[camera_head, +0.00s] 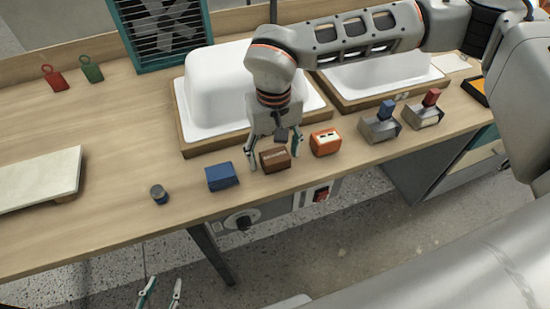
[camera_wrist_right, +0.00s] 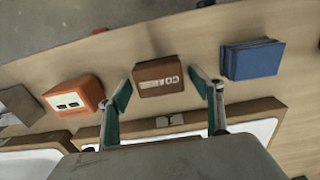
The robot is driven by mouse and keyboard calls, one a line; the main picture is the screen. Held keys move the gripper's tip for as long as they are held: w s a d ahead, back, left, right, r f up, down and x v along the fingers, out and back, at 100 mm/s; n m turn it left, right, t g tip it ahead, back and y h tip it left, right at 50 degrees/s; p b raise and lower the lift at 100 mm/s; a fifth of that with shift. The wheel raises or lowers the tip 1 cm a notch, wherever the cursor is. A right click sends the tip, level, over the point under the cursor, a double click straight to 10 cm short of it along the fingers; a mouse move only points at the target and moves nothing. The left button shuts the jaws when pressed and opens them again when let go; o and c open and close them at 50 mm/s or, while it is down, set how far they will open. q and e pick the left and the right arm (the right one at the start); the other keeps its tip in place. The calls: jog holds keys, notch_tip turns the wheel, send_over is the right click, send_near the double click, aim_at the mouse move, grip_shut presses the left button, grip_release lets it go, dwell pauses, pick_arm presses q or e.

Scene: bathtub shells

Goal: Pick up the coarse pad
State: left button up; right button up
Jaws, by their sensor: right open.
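The coarse pad (camera_head: 274,161) is a small brown block with pale lettering, near the front edge of the bench. It also shows in the right wrist view (camera_wrist_right: 157,72), where its lettering is partly readable. My right gripper (camera_head: 269,160) is above the pad with one finger on either side of it. In the right wrist view my right gripper (camera_wrist_right: 160,86) is open, with the pad between and just ahead of the fingertips and a gap at each side. My left gripper (camera_head: 164,283) is open and empty, low at the bottom left, away from the bench.
A blue block (camera_head: 222,176) is left of the pad; an orange block (camera_head: 325,142) is right of it. A small dark jar (camera_head: 159,194) stands further left. A white tub shell (camera_head: 220,85) in a wooden frame is close behind. Two blocks with levers (camera_head: 380,124) stand right.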

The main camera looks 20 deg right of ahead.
aim_at(274, 152)
jog(key=shift+r, duration=0.1)
jog(key=c, duration=1.2)
pick_arm(q)
jog(key=shift+w+r, duration=0.2)
jog(key=shift+w, duration=0.1)
